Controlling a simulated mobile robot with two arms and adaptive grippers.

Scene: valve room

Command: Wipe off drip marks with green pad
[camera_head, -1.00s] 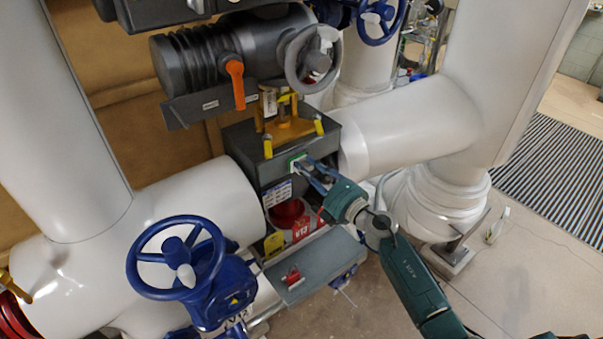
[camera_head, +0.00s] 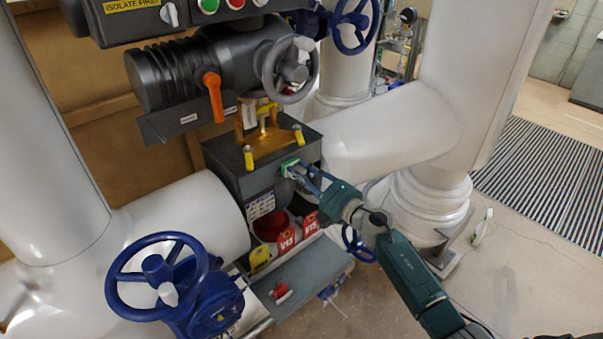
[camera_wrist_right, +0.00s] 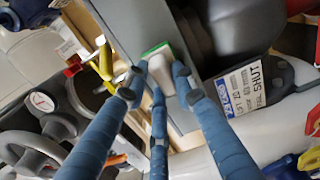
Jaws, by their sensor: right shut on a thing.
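The green pad (camera_head: 289,165) has a white back and is in my right gripper (camera_head: 298,173). The gripper's blue fingers are shut on it. The pad is at the front face of the dark grey box (camera_head: 258,180), near its top edge and right of the middle. In the right wrist view the pad's green edge (camera_wrist_right: 157,49) meets the grey face, and three fingers (camera_wrist_right: 158,82) close round its white back. I cannot make out drip marks; the pad and fingers hide part of the face. My left gripper is not in view.
A yellow bracket (camera_head: 265,140) tops the box. An orange lever (camera_head: 214,97) and grey handwheel (camera_head: 290,70) are above. Red tags (camera_head: 287,240) hang below, over a grey shelf (camera_head: 305,275). A blue handwheel (camera_head: 157,272) is front left. Large white pipes flank the box.

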